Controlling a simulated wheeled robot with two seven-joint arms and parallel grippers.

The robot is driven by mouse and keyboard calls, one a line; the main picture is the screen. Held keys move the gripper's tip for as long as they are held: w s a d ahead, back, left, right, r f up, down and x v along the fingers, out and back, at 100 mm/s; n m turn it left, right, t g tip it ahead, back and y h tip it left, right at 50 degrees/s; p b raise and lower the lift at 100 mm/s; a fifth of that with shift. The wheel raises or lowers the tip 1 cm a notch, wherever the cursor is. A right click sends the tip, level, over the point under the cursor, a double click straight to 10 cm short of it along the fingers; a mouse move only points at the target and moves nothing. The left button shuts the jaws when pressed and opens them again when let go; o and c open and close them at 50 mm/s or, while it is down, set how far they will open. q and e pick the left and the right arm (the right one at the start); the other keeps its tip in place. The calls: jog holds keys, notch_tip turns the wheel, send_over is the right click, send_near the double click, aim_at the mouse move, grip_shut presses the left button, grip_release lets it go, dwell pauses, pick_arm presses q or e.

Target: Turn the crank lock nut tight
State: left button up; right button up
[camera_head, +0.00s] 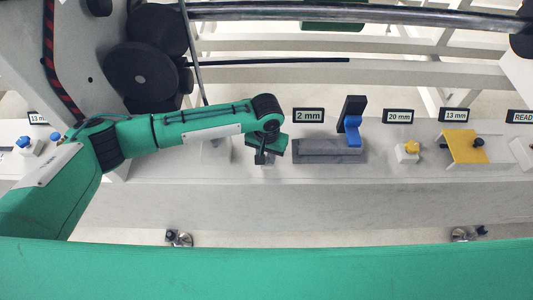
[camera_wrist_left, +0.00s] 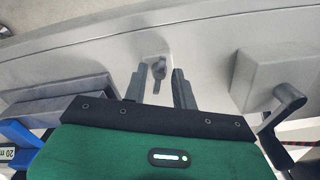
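A small dark grey wing-like piece (camera_wrist_left: 158,72), which looks like the crank lock nut, stands on a light grey face in the left wrist view. My left gripper (camera_wrist_left: 160,88) points at it with its two dark fingers apart, one on each side of the piece. I see gaps beside it and cannot tell its exact depth between the fingers. In the head view my left gripper (camera_head: 263,158) is over the bench, left of the grey block, and its wrist hides most of the nut area. My right gripper is not in view.
A grey block (camera_head: 318,157) with a blue and black lever (camera_head: 351,124) stands to the right. Further right are a yellow knob (camera_head: 411,147) and yellow plate (camera_head: 463,146). A dark handle on a grey housing (camera_wrist_left: 288,97) is close on the wrist view's right.

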pick_arm(q)
grip_shut()
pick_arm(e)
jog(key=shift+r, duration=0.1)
